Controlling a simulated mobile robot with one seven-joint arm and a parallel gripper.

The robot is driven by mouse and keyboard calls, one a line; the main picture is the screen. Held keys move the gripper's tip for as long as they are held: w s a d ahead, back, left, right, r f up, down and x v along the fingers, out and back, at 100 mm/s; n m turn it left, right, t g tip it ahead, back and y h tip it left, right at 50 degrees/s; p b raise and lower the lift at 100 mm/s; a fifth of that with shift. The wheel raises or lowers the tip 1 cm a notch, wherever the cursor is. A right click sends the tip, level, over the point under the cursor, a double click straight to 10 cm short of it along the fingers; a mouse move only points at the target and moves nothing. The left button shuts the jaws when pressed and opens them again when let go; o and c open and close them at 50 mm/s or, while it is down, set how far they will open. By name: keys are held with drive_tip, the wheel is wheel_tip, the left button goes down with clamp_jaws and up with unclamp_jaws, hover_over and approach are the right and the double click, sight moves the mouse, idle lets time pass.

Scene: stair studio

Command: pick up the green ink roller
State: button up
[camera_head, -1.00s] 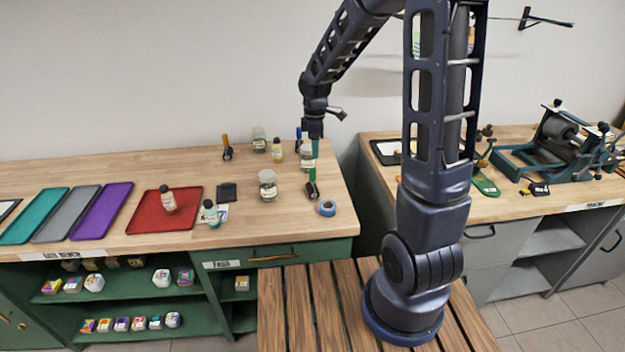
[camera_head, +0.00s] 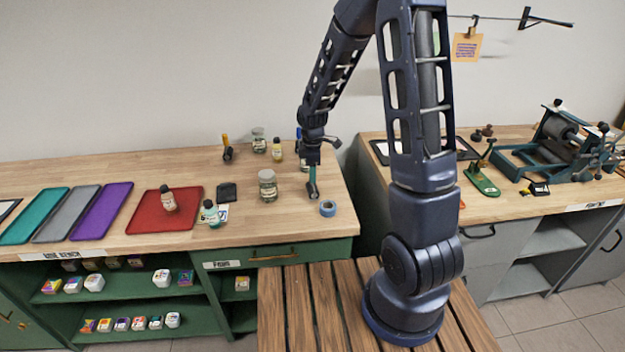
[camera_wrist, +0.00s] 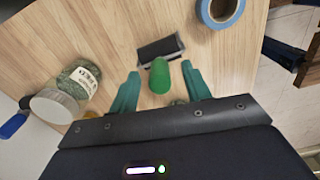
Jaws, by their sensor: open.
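The green ink roller stands on the wooden bench with its green handle (camera_wrist: 161,76) pointing up towards the wrist camera. Its dark roller head (camera_wrist: 160,48) also shows in the head view (camera_head: 313,193). My gripper (camera_wrist: 160,72) is open, its two teal fingers on either side of the green handle, with visible gaps to it. In the head view my gripper (camera_head: 312,176) points down over the roller and hides most of the handle.
A blue tape roll (camera_head: 328,208) lies close by at the right. A labelled jar (camera_head: 267,185) stands to the left. Bottles, another jar (camera_head: 258,140) and an orange-handled roller (camera_head: 227,149) stand farther back. A red tray (camera_head: 150,212) lies left.

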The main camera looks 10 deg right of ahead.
drive_tip(key=shift+f, duration=0.55)
clamp_jaws()
drive_tip(key=shift+r, duration=0.1)
